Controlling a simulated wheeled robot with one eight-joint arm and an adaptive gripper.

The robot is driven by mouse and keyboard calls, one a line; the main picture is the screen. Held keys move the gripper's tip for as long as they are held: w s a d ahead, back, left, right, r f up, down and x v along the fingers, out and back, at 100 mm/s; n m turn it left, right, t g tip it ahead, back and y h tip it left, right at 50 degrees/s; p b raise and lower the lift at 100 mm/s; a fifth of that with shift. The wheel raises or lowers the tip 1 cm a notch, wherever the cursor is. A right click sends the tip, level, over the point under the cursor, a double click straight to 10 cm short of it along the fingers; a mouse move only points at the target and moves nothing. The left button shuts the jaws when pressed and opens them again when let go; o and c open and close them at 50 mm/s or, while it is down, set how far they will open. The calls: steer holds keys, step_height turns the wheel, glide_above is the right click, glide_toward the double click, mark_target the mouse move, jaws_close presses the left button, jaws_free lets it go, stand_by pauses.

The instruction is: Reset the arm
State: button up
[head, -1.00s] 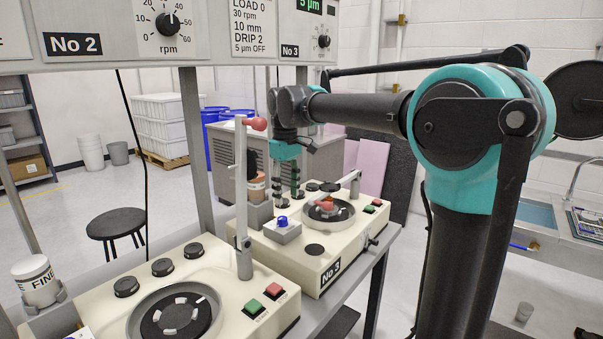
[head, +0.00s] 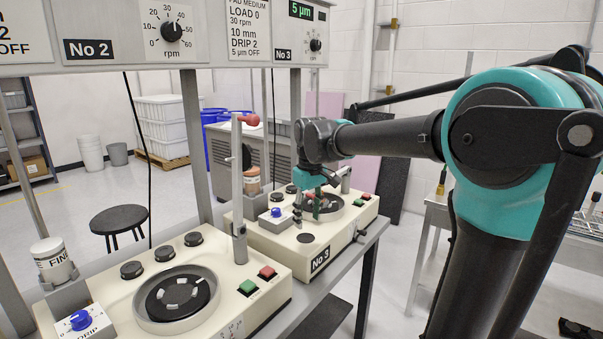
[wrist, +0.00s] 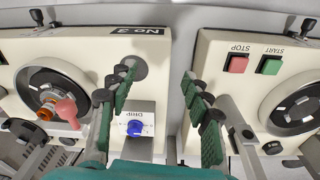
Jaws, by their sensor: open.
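My gripper (head: 307,212) is open and empty above machine No 3 (head: 270,232); its spread fingers also show in the wrist view (wrist: 162,75). In the wrist view, machine No 3 (wrist: 20,58) is on the left. An orange piece with a pink knob (wrist: 62,110) lies over its round plate, left of my left finger and apart from it. In the head view, my gripper partly hides that plate. On machine No 2, a grey lever arm (head: 239,190) with a red knob (head: 248,120) stands upright.
Between my fingers in the wrist view is a drip box with a blue knob (wrist: 134,128). Red STOP (wrist: 235,64) and green START (wrist: 270,65) buttons are at right. A bench, a stool (head: 120,218) and a labelled jar (head: 52,260) stand nearby. Panels hang above the machines.

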steer(key=s+d+f+m+t, duration=0.1)
steer(key=s+d+f+m, duration=0.3)
steer(key=s+d+f, duration=0.4)
steer(key=s+d+f+m+t, duration=0.2)
steer(key=s+d+f+m, duration=0.2)
steer(key=s+d+f, duration=0.5)
step_height(320, 180, down, 4)
steer(key=shift+s+f, duration=0.1)
steer(key=shift+s, duration=0.2)
steer(key=shift+d, duration=0.1)
